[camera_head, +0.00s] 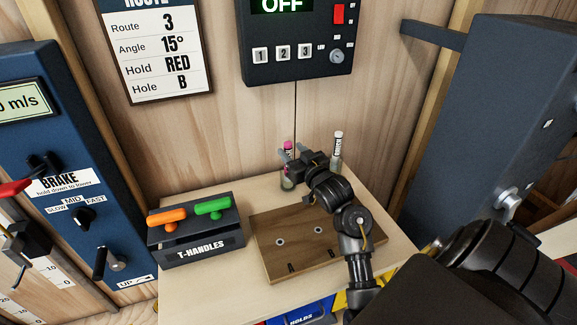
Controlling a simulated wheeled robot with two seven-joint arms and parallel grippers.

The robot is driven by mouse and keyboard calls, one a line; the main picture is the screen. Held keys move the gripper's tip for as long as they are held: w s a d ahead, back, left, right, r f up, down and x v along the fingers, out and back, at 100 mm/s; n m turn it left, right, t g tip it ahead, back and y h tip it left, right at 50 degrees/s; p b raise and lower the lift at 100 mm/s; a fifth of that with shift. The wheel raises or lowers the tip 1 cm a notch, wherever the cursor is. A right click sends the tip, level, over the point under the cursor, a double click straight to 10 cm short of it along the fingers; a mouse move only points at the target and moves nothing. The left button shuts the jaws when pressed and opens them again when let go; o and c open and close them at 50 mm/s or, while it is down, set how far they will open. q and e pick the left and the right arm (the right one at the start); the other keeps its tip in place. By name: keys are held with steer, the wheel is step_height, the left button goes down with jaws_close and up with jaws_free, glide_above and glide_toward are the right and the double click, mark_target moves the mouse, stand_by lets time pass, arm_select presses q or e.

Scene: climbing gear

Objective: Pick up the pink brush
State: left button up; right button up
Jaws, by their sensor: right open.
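The pink brush (288,146) stands upright at the back of the wooden table, its pink top showing. A small clear holder (286,183) shows below it. My right gripper (291,153) is open, with its grey fingers at the brush, one seen on each side just below the pink top. Whether they touch it I cannot tell. The gripper body hides part of the brush's shaft.
A white-topped brush (337,146) stands close to the right of my right gripper. A brown board (280,264) lies in front. A T-handles rack (202,254) holds an orange handle (167,217) and a green handle (213,207). Blue cabinets flank the table.

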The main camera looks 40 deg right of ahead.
mark_target(290, 148)
steer(key=w, duration=0.3)
steer(key=shift+w+d, duration=0.1)
steer(key=shift+d, duration=0.2)
steer(key=shift+c, duration=0.2)
jaws_close()
steer(key=shift+r+p, duration=0.1)
steer(key=shift+p, duration=0.2)
